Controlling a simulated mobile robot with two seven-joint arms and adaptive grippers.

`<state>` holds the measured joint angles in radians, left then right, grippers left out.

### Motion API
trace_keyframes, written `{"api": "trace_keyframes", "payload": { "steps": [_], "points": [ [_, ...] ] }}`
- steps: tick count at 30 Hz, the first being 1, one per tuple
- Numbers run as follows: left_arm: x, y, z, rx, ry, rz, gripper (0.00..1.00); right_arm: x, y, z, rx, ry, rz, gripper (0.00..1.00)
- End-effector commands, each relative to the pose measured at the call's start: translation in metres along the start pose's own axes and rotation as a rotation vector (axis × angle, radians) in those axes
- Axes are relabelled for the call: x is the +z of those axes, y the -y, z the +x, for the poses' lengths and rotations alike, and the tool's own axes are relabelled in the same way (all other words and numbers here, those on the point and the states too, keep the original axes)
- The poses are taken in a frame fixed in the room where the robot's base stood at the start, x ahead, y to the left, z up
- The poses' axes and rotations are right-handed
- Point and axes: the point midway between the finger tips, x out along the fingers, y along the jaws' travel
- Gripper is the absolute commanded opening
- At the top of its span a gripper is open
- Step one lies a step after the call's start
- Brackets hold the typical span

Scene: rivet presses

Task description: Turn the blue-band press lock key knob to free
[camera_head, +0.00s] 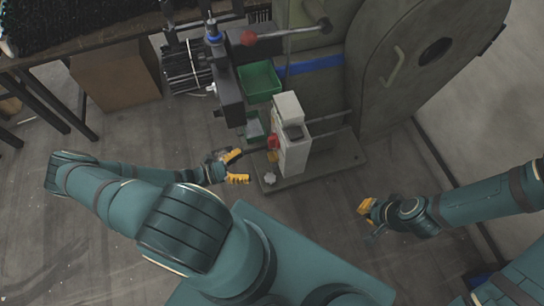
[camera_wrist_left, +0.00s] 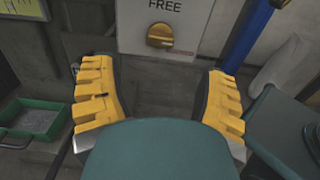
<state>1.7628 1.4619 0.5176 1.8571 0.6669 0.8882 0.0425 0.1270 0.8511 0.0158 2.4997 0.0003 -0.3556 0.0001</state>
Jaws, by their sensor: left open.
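The press with the blue band (camera_head: 315,65) stands at the upper middle of the head view; its blue band also shows as an upright strip in the left wrist view (camera_wrist_left: 247,38). The yellow lock key knob (camera_wrist_left: 160,36) is on a pale panel below the printed word FREE. Its exact pointing direction is hard to tell. My left gripper (camera_head: 236,167) is open and empty beside the press's front, and its yellow fingers (camera_wrist_left: 161,100) stand apart below the knob, not touching it. My right gripper (camera_head: 367,207) is at the right, away from the press; its finger gap is unclear.
A white control box (camera_head: 292,138) with a red button (camera_head: 273,142) stands on the press base plate. A cardboard box (camera_head: 115,75) is under the table at left. Floor between my arms is clear.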

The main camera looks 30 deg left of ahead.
Motion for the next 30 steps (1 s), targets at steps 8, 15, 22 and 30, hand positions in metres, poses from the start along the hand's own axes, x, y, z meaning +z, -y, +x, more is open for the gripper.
{"api": "trace_keyframes", "payload": {
  "steps": [8,15,22,30],
  "points": [
    [-0.001,0.001,0.056,-0.002,0.002,0.001,0.73,-0.001,-0.003,0.006,0.000,-0.003,0.000,0.00],
    [-0.001,0.001,0.087,-0.002,0.001,-0.001,0.73,-0.001,-0.004,0.010,0.001,-0.005,0.000,0.00],
    [0.000,0.001,0.095,-0.002,-0.001,0.000,0.73,-0.001,-0.004,0.011,0.001,-0.006,0.000,0.00],
    [0.000,0.001,0.095,-0.002,-0.001,0.001,0.53,-0.001,-0.004,0.010,0.001,-0.006,0.000,0.00]
  ]
}}
